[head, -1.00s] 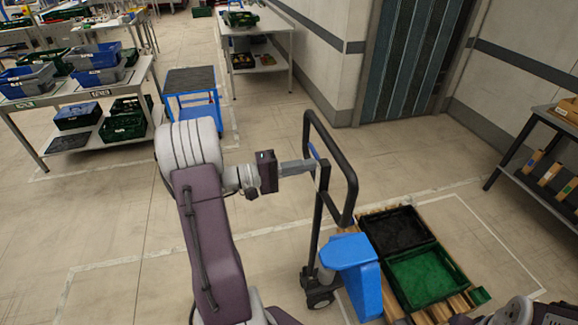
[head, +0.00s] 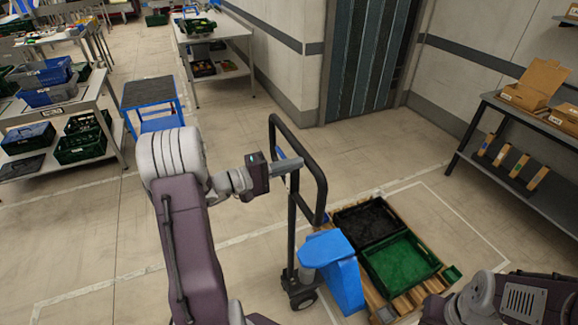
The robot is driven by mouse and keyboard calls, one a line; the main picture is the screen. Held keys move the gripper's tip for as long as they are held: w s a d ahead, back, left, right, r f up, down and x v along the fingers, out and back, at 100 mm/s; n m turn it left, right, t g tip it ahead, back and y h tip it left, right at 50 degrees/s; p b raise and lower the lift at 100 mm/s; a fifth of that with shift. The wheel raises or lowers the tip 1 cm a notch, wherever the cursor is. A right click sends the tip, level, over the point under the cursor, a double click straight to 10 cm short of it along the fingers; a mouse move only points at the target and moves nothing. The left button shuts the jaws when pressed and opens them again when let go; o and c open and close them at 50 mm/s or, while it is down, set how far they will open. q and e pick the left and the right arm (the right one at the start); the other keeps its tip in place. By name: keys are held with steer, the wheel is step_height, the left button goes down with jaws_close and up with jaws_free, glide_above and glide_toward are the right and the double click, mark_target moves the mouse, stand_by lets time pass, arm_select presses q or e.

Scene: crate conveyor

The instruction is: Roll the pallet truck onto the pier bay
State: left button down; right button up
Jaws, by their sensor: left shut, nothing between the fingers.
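The pallet truck has a blue body (head: 330,262) and a tall black loop handle (head: 320,205), standing upright right of centre in the head view. Its wooden pallet (head: 405,302) carries a black crate (head: 335,220) and a green crate (head: 372,277). My left gripper (head: 297,163) is shut at the upper part of the handle loop, with nothing seen between its fingers. I cannot tell whether it touches the handle. My right arm shows at the bottom right; its gripper is out of view. White floor lines (head: 130,277) run around the truck; no sign names the bay.
A shelf table (head: 508,105) with cardboard boxes stands at the right. A blue cart (head: 150,95) and a workbench with crates (head: 55,110) stand at the left. A strip-curtain doorway (head: 365,60) is at the back. The floor behind the truck is clear.

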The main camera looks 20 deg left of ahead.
mark_target(308, 160)
arm_select(q)
steer(key=shift+b+x, duration=0.55)
steer(key=shift+x, duration=1.8)
steer(key=shift+s, duration=0.1)
